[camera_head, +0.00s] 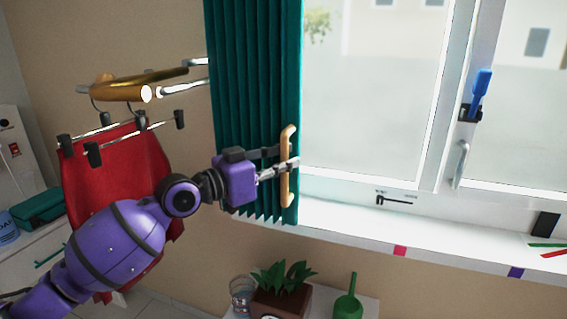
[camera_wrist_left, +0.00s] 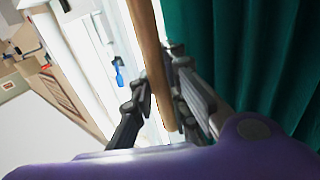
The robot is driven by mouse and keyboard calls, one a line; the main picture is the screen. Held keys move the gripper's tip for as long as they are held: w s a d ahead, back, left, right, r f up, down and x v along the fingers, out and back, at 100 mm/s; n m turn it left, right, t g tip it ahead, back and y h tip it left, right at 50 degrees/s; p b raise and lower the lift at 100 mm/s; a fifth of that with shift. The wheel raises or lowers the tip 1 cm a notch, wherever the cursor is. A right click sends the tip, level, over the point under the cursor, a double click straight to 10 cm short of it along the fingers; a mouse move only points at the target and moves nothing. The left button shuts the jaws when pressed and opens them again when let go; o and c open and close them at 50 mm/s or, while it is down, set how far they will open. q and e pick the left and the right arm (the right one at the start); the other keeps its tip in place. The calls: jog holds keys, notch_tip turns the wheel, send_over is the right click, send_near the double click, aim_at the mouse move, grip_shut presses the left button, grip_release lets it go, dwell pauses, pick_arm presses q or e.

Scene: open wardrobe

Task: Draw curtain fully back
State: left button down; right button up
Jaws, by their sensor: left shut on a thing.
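The teal curtain (camera_head: 247,60) hangs bunched in narrow folds at the left side of the window. A wooden handle (camera_head: 290,136) stands upright along its right edge. My left gripper (camera_head: 287,167) reaches across the curtain front and is shut on the lower part of this handle. In the left wrist view the handle (camera_wrist_left: 150,50) passes between the fingers (camera_wrist_left: 165,100), with the curtain folds (camera_wrist_left: 245,50) to the right. My right gripper is in neither view.
The window glass (camera_head: 375,90) right of the curtain is uncovered. A white sill (camera_head: 350,222) runs below. A red garment (camera_head: 115,175) hangs from a rail (camera_head: 135,88) at left, behind my left arm.

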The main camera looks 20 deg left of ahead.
pick_arm(q)
jog(key=shift+a, duration=0.15)
jog(key=c, duration=1.9)
grip_release()
jog(key=shift+o, duration=1.1)
jog(key=shift+a, duration=0.2)
jog(key=shift+s+d, duration=0.1)
jog(key=v, duration=1.2)
